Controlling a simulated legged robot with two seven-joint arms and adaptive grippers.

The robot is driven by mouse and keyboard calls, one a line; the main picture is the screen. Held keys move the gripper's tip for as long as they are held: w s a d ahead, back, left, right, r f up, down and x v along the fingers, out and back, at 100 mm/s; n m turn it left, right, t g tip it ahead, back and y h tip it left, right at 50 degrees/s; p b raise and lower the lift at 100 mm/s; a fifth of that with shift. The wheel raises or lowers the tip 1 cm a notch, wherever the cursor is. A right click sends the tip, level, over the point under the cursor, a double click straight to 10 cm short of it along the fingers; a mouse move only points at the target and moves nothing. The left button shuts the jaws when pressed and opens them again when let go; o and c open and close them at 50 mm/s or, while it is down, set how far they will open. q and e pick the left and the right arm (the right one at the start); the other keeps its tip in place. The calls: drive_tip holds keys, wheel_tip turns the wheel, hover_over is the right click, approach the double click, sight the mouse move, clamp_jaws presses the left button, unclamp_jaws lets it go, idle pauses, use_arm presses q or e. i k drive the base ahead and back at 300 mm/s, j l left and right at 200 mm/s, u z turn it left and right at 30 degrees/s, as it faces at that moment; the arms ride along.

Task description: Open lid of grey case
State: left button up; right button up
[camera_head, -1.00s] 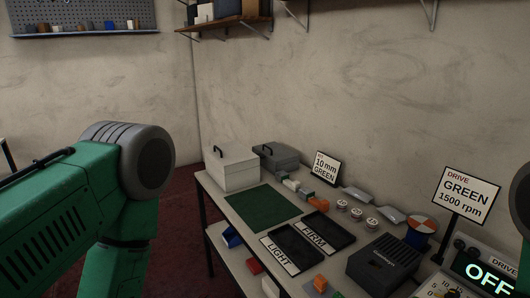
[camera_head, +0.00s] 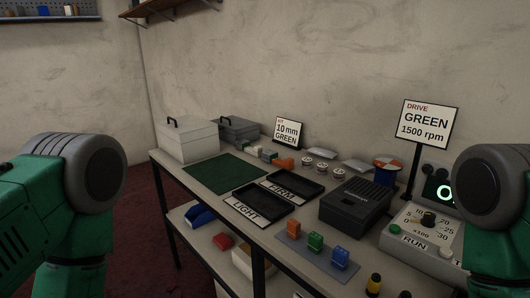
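The grey case (camera_head: 238,132) is a dark grey box with a black handle on its lid. It stands at the far left back of the table, right of a white case (camera_head: 187,141) with a similar black handle. The grey case's lid looks shut. The white case hides part of its left side. My left and right arms show at the two sides of the view, both well apart from the case. Neither gripper is in view.
The table (camera_head: 209,177) holds a green mat (camera_head: 224,172), two black trays (camera_head: 293,187), a dark grey box-shaped unit (camera_head: 355,205) and a control panel (camera_head: 420,236). Small blocks and a 10 mm GREEN sign (camera_head: 288,131) stand near the grey case. The mat is bare.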

sight(234, 125)
drive_tip(key=i+j+z, duration=0.1)
drive_tip(key=j, duration=0.25)
drive_tip(key=i+j, duration=0.25)
drive_tip(key=j, duration=0.15)
drive_tip(key=i+j+z, duration=0.15)
drive_tip(key=j, duration=0.2)
drive_tip(key=i+j+z, duration=0.1)
drive_tip(key=j, duration=0.3)
drive_tip(key=i+j, duration=0.2)
drive_tip(key=j, duration=0.2)
drive_tip(key=i+j+z, duration=0.15)
drive_tip(key=j, duration=0.25)
